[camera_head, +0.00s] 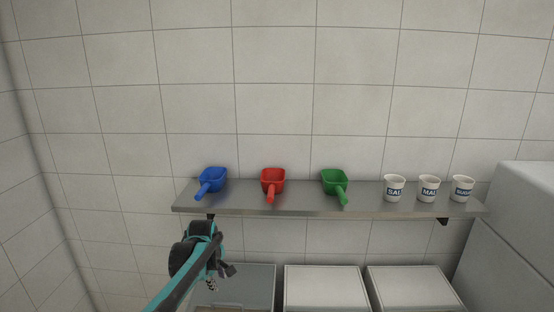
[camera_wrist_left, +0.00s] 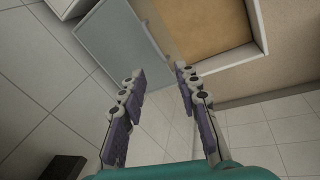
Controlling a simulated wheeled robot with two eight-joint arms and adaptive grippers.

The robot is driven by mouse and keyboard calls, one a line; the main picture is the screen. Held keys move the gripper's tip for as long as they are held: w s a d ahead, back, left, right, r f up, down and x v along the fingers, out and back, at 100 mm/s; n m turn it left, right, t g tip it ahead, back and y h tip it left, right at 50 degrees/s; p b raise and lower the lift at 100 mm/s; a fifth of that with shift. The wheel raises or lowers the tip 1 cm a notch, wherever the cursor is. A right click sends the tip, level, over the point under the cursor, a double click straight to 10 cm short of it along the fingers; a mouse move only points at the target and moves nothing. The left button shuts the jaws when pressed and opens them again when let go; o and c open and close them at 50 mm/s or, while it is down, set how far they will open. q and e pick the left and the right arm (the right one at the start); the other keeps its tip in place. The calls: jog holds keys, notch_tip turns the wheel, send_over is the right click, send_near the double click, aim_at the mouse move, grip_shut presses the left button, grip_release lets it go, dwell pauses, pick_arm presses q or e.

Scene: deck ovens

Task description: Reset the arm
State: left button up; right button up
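My left arm comes in from the bottom left in the head view, and its gripper (camera_head: 222,277) is below the shelf, in front of the left bin. In the left wrist view the two fingers of this gripper (camera_wrist_left: 158,73) stand apart with nothing between them, so it is open and empty. My right gripper does not show in either view.
A steel shelf (camera_head: 305,201) carries a blue scoop (camera_head: 212,180), red scoop (camera_head: 272,181), green scoop (camera_head: 335,182) and three labelled cups (camera_head: 428,188). White-lidded bins (camera_head: 327,287) stand below. The wrist view shows an open bin (camera_wrist_left: 262,22) with tan contents and a grey lid (camera_wrist_left: 118,38).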

pick_arm(q)
jog(key=s+d+r+m+t, duration=0.1)
jog(key=s+r+m, duration=0.35)
jog(key=s, duration=0.75)
jog(key=s+d+r+m+t, duration=0.1)
jog(key=s+r+m+t, duration=0.3)
jog(key=s, duration=0.8)
jog(key=s+f+m+g, duration=0.1)
jog(key=s+f+m, duration=0.3)
jog(key=s, duration=0.4)
jog(key=shift+f+m, duration=0.4)
jog(key=shift+m, duration=0.25)
